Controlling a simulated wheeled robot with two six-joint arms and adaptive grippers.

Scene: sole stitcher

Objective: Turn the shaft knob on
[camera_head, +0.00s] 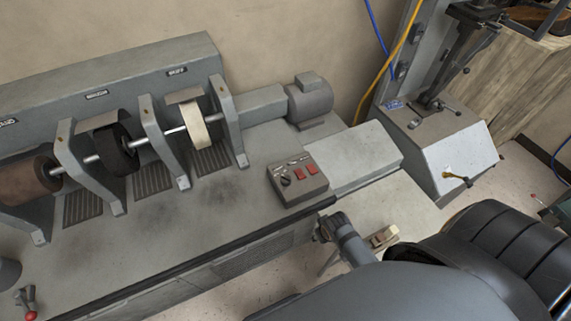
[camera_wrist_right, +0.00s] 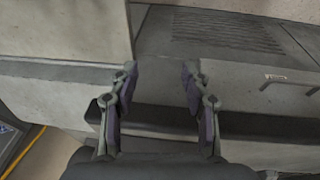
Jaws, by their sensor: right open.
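The control box (camera_head: 297,182) sits at the right end of the grey machine bench. A small black knob (camera_head: 285,180) is on its left side, beside two red switches (camera_head: 306,172). The labels are too small to read, and the knob's setting cannot be made out. My right gripper (camera_wrist_right: 159,76) is open and empty in the right wrist view, over the bench's dark front edge. The knob does not show in that view. In the head view, my large dark arm fills the lower right, and the right fingers cannot be made out. My left gripper is not in view.
Grinding wheels on a shaft (camera_head: 175,130) stand between upright brackets on the bench, with a motor (camera_head: 310,100) at the shaft's right end. A grey machine (camera_head: 440,145) stands at the right. The bench top (camera_head: 185,215) left of the control box is clear.

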